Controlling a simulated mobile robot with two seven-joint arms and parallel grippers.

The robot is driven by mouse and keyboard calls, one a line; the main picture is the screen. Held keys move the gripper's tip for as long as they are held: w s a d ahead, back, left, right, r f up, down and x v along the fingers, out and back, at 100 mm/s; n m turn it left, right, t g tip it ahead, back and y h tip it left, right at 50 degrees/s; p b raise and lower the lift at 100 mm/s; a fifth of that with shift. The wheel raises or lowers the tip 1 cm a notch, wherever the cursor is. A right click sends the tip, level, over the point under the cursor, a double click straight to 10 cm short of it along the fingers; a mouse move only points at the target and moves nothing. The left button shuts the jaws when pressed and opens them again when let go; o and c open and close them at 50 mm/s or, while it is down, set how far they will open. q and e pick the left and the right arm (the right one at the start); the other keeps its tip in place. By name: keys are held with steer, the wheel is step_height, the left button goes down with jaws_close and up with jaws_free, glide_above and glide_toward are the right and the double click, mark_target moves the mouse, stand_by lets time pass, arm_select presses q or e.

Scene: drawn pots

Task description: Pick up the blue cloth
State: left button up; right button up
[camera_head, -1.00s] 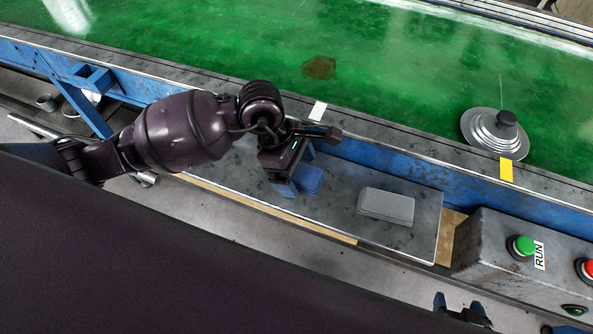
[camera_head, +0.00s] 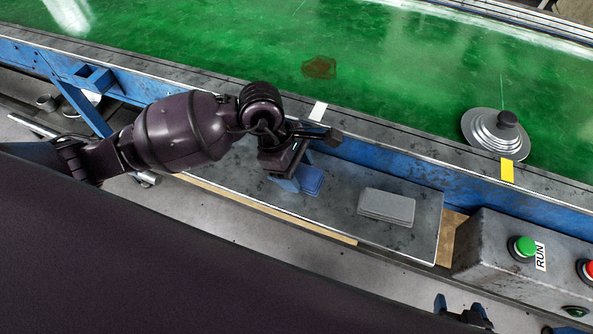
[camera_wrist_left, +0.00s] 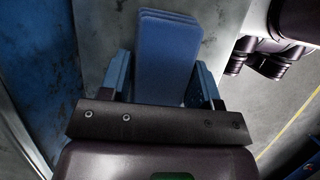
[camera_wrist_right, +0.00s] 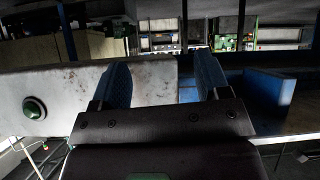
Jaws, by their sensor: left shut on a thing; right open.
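The blue cloth (camera_head: 311,182) is a folded, layered stack on the grey shelf in the head view, partly hidden by my left gripper (camera_head: 297,171). In the left wrist view the blue cloth (camera_wrist_left: 168,58) lies between the two blue fingers of my left gripper (camera_wrist_left: 165,82), with its far end sticking out past them. The left gripper is shut on it. The cloth appears to be still at shelf level. My right gripper (camera_head: 460,308) is open and empty at the bottom of the head view; its spread fingers also show in the right wrist view (camera_wrist_right: 162,82).
A grey folded stack (camera_head: 387,206) lies on the shelf (camera_head: 425,235) to the right of the cloth. A control box (camera_head: 490,250) with green and red buttons stands further right. Behind is a green belt (camera_head: 400,70) with a brown patch and a metal lid (camera_head: 490,128).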

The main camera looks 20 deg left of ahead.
arm_select(q)
steer(key=shift+r, duration=0.1)
steer(key=shift+r, duration=0.3)
step_height(320, 180, up, 20)
steer(key=p, duration=0.2)
steer(key=shift+f, duration=0.2)
steer(key=o, duration=0.4)
steer(key=shift+c, duration=1.4)
steer(key=shift+f, duration=0.1)
